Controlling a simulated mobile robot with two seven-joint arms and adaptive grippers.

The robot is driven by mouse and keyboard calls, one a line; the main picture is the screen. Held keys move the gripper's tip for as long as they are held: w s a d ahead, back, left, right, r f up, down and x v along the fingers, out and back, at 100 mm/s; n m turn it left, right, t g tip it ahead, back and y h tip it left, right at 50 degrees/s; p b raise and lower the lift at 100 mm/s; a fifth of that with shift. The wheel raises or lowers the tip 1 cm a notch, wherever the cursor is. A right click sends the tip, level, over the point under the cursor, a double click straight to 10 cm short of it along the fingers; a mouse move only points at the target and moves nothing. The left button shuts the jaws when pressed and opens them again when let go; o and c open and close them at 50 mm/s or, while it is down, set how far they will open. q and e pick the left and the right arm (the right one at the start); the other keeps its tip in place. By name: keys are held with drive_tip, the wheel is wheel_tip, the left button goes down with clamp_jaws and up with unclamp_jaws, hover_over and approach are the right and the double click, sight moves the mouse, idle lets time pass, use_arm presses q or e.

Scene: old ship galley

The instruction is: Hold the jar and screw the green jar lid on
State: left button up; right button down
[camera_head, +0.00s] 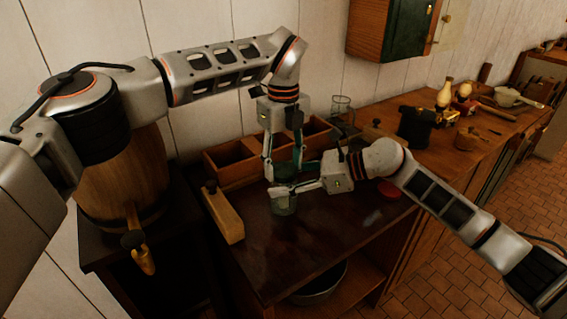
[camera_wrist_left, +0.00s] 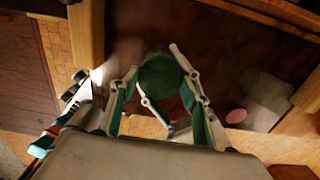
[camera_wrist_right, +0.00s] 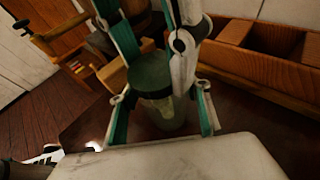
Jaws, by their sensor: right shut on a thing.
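The glass jar (camera_head: 284,206) stands upright on the dark counter, also seen in the right wrist view (camera_wrist_right: 166,112). My right gripper (camera_head: 280,192) reaches in from the right and is shut on the jar's sides. The dark green lid (camera_wrist_left: 161,74) sits at the jar's mouth, level in the right wrist view (camera_wrist_right: 150,72); how far its thread is engaged cannot be seen. My left gripper (camera_wrist_left: 156,62) points down from above, its fingers open on either side of the lid. In the head view the lid is mostly hidden by the fingers.
A red disc (camera_head: 388,190) lies on the counter to the right. A wooden divided box (camera_head: 240,158) stands behind the jar, and a wooden block (camera_head: 224,215) to the left. A wire-like glass holder (camera_head: 341,108) and dark pot (camera_head: 415,128) stand farther back.

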use_arm(q)
drive_tip(key=m, duration=0.5)
drive_tip(key=shift+m, duration=0.4)
drive_tip(key=m, duration=0.5)
drive_tip(key=shift+m, duration=0.3)
drive_tip(key=o, duration=1.3)
wheel_tip(320, 180, up, 12)
use_arm(e)
drive_tip(key=c, duration=1)
unclamp_jaws()
